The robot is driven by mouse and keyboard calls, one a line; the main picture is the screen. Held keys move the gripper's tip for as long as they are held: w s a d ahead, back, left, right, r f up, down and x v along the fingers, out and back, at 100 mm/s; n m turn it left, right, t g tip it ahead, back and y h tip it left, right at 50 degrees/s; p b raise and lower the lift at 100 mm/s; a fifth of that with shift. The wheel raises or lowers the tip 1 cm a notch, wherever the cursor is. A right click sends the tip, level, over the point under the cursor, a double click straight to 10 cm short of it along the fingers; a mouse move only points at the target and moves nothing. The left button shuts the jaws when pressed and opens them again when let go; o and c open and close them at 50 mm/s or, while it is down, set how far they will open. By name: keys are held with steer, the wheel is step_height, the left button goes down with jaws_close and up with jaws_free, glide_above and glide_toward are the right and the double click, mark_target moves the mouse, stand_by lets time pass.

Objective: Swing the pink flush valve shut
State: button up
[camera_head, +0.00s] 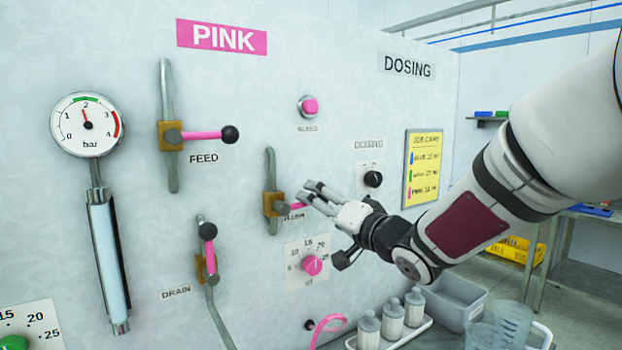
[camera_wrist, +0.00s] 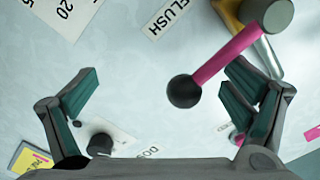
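The pink flush valve (camera_head: 272,204) has a brass body on a short grey pipe. Its pink lever (camera_wrist: 226,55) points right, across the pipe, in the head view. The black ball knob (camera_wrist: 185,91) at the lever's end shows in the wrist view; my gripper hides it in the head view. My gripper (camera_head: 312,194) is open at the lever's end. In the wrist view, the knob lies between my spread fingers (camera_wrist: 160,95), nearer the right one. I cannot tell whether any finger touches it. The FLUSH label (camera_wrist: 168,15) is beside the lever.
The feed valve (camera_head: 170,136) has its lever pointing right; the drain valve (camera_head: 205,265) has its lever upright. A pink dial (camera_head: 312,265) sits below my gripper, a black dosing knob (camera_head: 373,179) to its right. White bottles (camera_head: 392,318) and a grey bin (camera_head: 452,298) stand below.

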steer(key=shift+f, duration=0.15)
steer(key=shift+d+f, duration=0.1)
steer(key=shift+f, duration=0.6)
steer(key=shift+s+a+r, duration=0.3)
steer(key=shift+a+r, duration=0.15)
steer(key=shift+a, duration=0.05)
stand_by(0.3)
steer(key=p+v, duration=0.3)
steer(key=v, duration=0.6)
steer(key=shift+r+p, duration=0.35)
steer(key=shift+p, duration=0.05)
steer(key=shift+w+d, duration=0.1)
